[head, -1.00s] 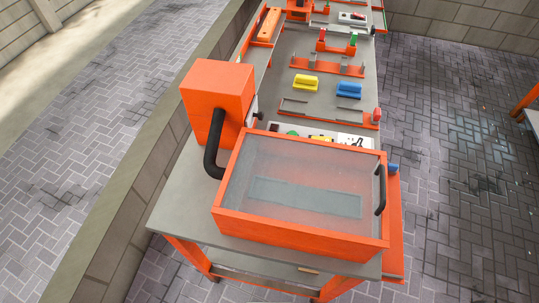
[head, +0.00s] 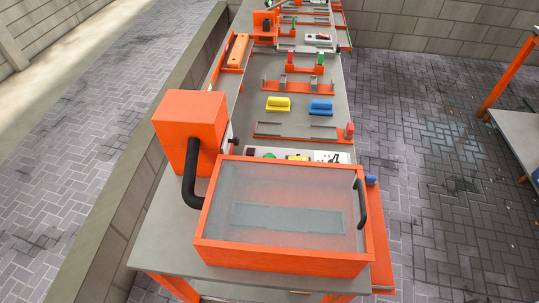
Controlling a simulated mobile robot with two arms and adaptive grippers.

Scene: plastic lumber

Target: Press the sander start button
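An orange box with a clear lid (head: 285,215) stands at the near end of the grey bench; it may be the sander. It has a black handle (head: 361,204) on its right side. A black hose (head: 192,175) runs to it from an orange block-shaped unit (head: 190,130). Just behind the lid is a pale strip with a dark red piece (head: 250,152), a green piece (head: 270,156) and a yellow piece (head: 297,158), partly hidden by the box. I cannot tell whether any of these is the start button. Neither gripper is in view.
The long grey bench (head: 160,240) stretches away with yellow (head: 278,104) and blue (head: 320,107) blocks and orange fixtures. A small blue part (head: 371,180) sits at its right edge. A low wall (head: 130,170) runs along the left. Paved floor (head: 450,200) on the right is open.

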